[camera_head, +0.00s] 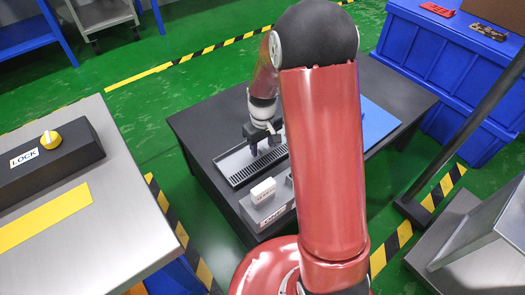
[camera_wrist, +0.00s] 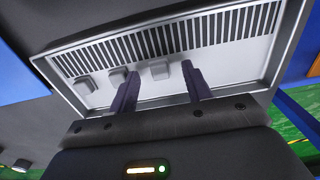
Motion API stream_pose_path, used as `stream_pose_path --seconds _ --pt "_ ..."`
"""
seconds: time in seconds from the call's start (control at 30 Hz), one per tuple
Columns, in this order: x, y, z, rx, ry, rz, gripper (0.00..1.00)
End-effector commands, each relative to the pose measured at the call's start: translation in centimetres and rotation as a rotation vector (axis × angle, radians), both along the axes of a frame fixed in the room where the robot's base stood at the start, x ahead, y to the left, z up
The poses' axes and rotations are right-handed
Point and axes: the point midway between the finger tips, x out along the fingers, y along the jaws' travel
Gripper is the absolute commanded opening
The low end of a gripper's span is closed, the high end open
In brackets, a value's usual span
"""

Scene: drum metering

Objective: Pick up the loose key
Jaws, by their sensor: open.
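A shallow tray (camera_head: 234,180) with a dark slotted strip stands on the dark table. It also shows in the wrist view (camera_wrist: 225,68). Three small light-grey blocks are in the tray in the wrist view: a left one (camera_wrist: 85,86), a middle one (camera_wrist: 115,75) and a right one (camera_wrist: 159,69). I cannot tell which of them is the loose key. My gripper (camera_wrist: 159,74) is open over the tray, its fingers pointing down. The right block appears between the fingertips, and the left finger overlaps the middle block. I cannot tell whether the fingers touch anything.
A white labelled block (camera_head: 263,190) sits on a grey box (camera_head: 268,210) at the table's near edge. A blue panel (camera_head: 378,124) lies on the table's right. A steel bench (camera_head: 110,225) with a LOCK box (camera_head: 45,160) stands left. Blue crates (camera_head: 425,50) stand at the back right.

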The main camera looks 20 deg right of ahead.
Motion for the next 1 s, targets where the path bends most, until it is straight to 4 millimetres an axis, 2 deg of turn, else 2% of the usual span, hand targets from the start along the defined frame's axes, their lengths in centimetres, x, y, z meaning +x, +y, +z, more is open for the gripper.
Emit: stream_pose_path --seconds 0.1,0.3,0.67,1.0 --pt "0.00 -0.01 -0.59 -0.001 -0.001 0.000 0.49" --pt "0.01 0.00 -0.55 -0.001 -0.001 0.000 0.48" --pt "0.01 0.00 -0.53 -0.001 -0.001 0.000 0.02" --pt "0.02 0.00 -0.38 0.000 -0.002 0.000 0.01"
